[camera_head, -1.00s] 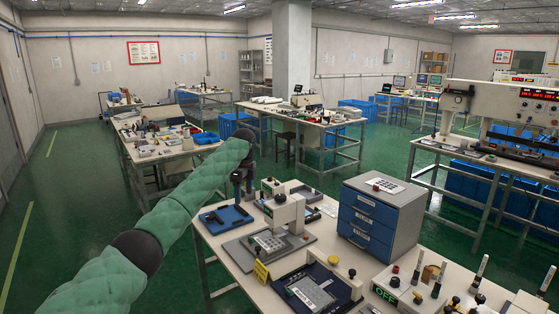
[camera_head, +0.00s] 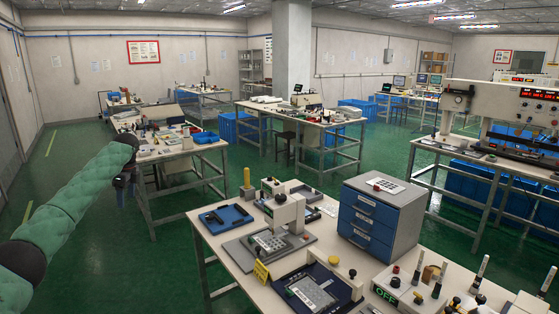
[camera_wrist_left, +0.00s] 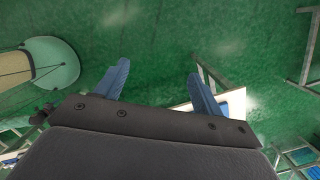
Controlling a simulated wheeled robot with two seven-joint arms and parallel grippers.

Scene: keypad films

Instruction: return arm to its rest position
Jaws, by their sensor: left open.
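My left arm, in a green padded sleeve, comes in from the left in the head view. My left gripper (camera_head: 121,190) hangs below its dark wrist, over the floor to the left of the near workbench (camera_head: 218,262). In the left wrist view the left gripper (camera_wrist_left: 158,82) shows two blue fingers spread wide apart with nothing between them. Green floor lies beneath the fingers. My right gripper is not in view.
The near workbench carries a blue tray (camera_head: 227,217), a press-like device (camera_head: 290,212), a blue drawer cabinet (camera_head: 380,220) and a dark blue fixture (camera_head: 318,288). Another cluttered bench (camera_head: 165,150) stands behind the left arm. Green floor is open between the benches.

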